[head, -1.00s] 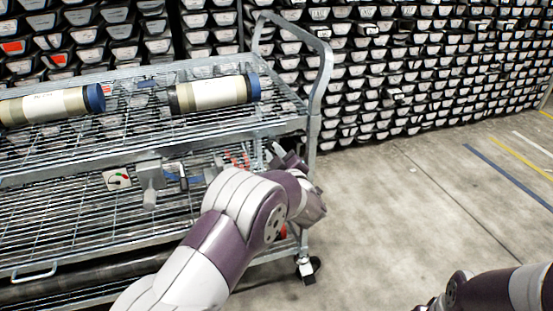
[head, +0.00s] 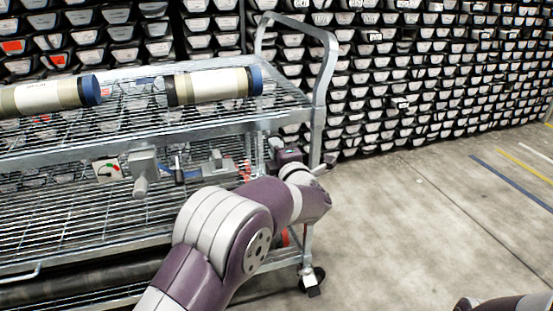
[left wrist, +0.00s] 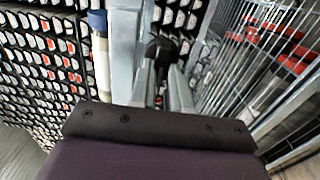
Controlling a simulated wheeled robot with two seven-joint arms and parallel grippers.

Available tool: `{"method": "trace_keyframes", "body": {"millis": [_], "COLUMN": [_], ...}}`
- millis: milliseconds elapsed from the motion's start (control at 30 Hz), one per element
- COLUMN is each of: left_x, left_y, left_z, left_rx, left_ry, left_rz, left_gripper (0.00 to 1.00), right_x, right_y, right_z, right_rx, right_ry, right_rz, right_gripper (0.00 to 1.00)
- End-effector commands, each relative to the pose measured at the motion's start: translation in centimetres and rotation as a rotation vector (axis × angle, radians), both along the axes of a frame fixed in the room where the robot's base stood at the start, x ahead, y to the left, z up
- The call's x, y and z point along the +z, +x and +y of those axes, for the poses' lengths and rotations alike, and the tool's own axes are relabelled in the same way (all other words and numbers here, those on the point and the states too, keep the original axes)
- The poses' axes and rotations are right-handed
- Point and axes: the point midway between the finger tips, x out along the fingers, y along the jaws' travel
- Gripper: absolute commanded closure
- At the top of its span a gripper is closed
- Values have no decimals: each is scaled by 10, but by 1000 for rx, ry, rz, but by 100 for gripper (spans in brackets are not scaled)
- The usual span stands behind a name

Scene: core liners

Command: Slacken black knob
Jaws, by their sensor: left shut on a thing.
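The black knob (left wrist: 162,50) shows in the left wrist view between the tips of my left gripper (left wrist: 160,72). The two grey fingers are shut on it from both sides. In the head view my left gripper (head: 278,150) is at the right end of the cart, just below the upper shelf. The knob cannot be made out there, as the gripper and wrist cover that spot. My right gripper is out of view; only a bit of my right arm shows at the bottom right corner.
The wire-shelf cart (head: 225,125) has an upright handle (head: 320,95). Two capped core tubes lie on its upper shelf, one at right (head: 212,86), one at left (head: 45,95). A grey clamp-like fitting (head: 145,170) and a dial plate (head: 107,169) are below. Floor at right is clear.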

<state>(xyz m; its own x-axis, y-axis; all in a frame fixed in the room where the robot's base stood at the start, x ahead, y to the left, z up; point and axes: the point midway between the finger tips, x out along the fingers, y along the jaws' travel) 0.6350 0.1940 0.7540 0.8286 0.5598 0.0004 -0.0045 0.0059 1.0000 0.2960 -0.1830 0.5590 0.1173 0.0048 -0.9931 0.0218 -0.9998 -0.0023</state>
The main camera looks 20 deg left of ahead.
Motion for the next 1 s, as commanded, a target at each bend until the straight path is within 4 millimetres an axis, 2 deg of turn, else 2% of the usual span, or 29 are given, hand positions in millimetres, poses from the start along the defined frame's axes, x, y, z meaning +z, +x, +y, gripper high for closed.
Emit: {"method": "trace_keyframes", "body": {"millis": [33,300,900,933,1000], "left_x": [-7,-6,-4,-4,-4], "left_y": [0,0,0,0,0], "left_z": [0,0,0,0,0], "left_rx": [-1,0,0,0,0], "left_ry": [-22,-114,-145,-144,-145], "left_rz": [-12,-72,-92,-92,-93], "left_gripper": [100,100,100,80,57], "right_x": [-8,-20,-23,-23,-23], "right_y": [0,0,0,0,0], "right_z": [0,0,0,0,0], "right_rx": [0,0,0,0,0], "right_ry": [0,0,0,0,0], "right_rz": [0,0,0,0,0], "right_gripper": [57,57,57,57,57]}}
